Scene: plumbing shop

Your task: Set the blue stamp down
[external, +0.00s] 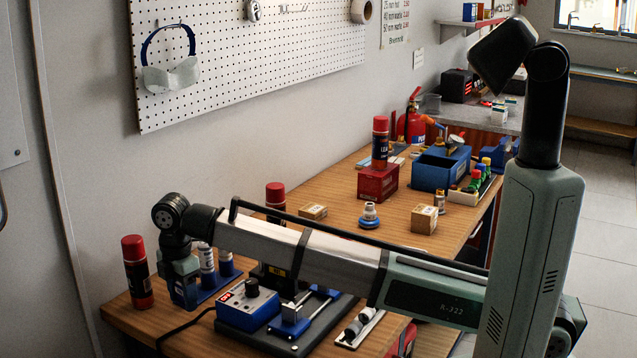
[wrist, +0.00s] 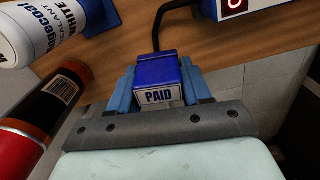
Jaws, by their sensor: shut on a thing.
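The blue stamp (wrist: 157,72), with a white label reading PAID, is between the blue fingers of my gripper (wrist: 158,84) in the wrist view. My gripper is shut on it. In the external view my gripper (external: 184,289) points down at the near left end of the wooden workbench (external: 452,226), beside a can and a bottle rack. The stamp cannot be made out there. In the wrist view the bench surface and its edge show behind the stamp. I cannot tell whether the stamp touches the bench.
A black can with a red cap (external: 137,272) stands left of my gripper. White bottles (external: 206,258) in a blue rack and a blue-and-white control box (external: 249,306) are to its right. A black cable (external: 183,329) runs nearby. The bench's middle has bare patches among small boxes.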

